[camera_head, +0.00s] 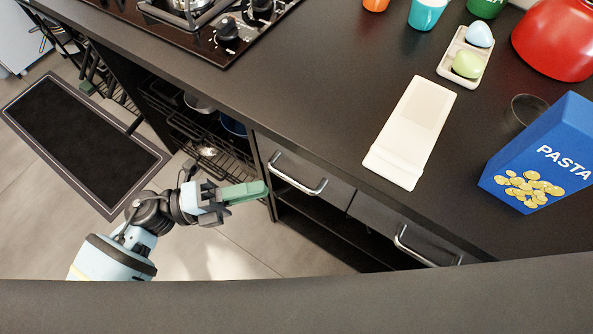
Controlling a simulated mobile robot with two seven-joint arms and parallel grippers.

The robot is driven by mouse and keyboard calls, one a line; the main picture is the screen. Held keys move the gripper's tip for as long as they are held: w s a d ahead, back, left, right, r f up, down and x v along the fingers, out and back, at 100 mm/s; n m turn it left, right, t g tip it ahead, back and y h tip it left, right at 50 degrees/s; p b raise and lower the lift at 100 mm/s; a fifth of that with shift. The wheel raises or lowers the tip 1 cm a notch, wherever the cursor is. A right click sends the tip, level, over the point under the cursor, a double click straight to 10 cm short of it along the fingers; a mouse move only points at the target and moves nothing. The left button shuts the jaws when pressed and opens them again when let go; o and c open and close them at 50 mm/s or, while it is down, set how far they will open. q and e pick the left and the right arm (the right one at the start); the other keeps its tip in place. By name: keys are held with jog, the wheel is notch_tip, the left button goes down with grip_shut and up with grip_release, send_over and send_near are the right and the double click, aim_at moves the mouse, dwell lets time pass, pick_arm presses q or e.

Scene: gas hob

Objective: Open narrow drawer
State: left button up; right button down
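Two dark drawers with silver bar handles sit side by side under the worktop. The left drawer (332,188) has its handle (297,176) at upper left, and the right drawer (385,220) has its handle (425,250) further right. Both look closed; I cannot tell for sure which is the narrow one. My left gripper (262,190) has green fingers pointing right, left of the left drawer's handle and apart from it in the picture. Its fingers overlap, so their opening is unclear. Nothing shows held in it. My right gripper is not in view.
The worktop (320,85) overhangs the drawers. On it are a white board (410,135), a blue pasta box (545,160), an egg tray (447,68) and a red pot (560,38). Wire racks with pans (200,103) are left of the drawers. A dark mat (85,140) lies on the floor.

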aim_at(293, 179)
pick_arm(q)
jog(key=shift+w+d+r, duration=0.15)
jog(key=shift+w+d, duration=0.05)
jog(key=shift+d, duration=1.05)
jog(key=shift+w+d+r, duration=0.2)
jog(key=shift+d, duration=1.1)
jog(key=shift+w+d+r, duration=0.15)
jog(key=shift+w+d, duration=0.05)
jog(key=shift+d, duration=1.05)
jog(key=shift+c, duration=0.4)
grip_shut()
